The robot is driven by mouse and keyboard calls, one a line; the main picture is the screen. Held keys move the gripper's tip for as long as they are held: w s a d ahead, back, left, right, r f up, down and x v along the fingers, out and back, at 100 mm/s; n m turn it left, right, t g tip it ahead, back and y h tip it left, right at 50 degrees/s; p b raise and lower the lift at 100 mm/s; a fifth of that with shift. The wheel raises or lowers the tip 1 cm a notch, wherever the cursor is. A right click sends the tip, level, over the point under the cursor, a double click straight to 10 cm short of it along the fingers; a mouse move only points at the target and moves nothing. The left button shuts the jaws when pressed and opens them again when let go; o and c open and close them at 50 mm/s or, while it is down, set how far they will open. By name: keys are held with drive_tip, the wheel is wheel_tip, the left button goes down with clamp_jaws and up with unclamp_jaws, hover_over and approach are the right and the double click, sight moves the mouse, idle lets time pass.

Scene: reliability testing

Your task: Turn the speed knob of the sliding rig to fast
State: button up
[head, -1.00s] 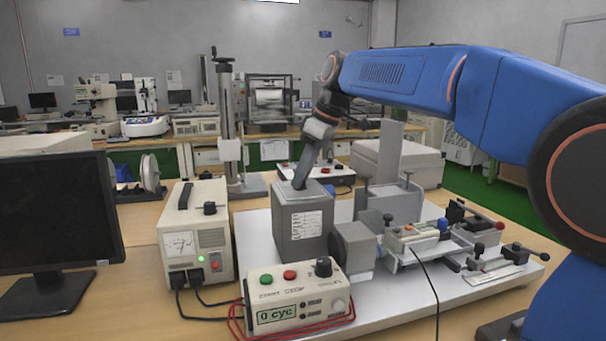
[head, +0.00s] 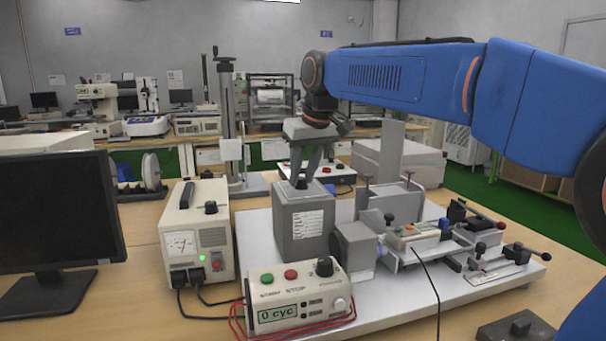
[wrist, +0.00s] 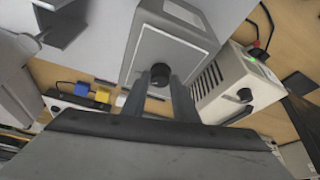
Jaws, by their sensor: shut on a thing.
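The sliding rig stands on a pale base plate (head: 400,290) on the bench. Its tall grey housing (head: 302,225) has a small black knob (head: 301,184) on top. My gripper (head: 303,176) points down from above with its two fingers around this knob. In the wrist view, the knob (wrist: 160,72) sits between the fingertips (wrist: 161,82), and my gripper is shut on it. Any marks around the knob are too small to read. The control box (head: 297,297) in front has a green and a red button, another black knob (head: 324,267) and a display reading "0 cyc".
A cream power unit (head: 195,235) stands left of the housing. A monitor (head: 60,215) is at the far left. The clamp and slide parts (head: 415,238) are right of the housing. Red leads and a black cable lie at the front. A post (head: 226,130) rises behind.

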idle(0.4)
drive_tip(key=o, duration=1)
drive_tip(key=v, duration=1.7)
drive_tip(key=shift+s+r, duration=0.1)
drive_tip(key=shift+r, duration=0.05)
drive_tip(key=shift+s, duration=0.1)
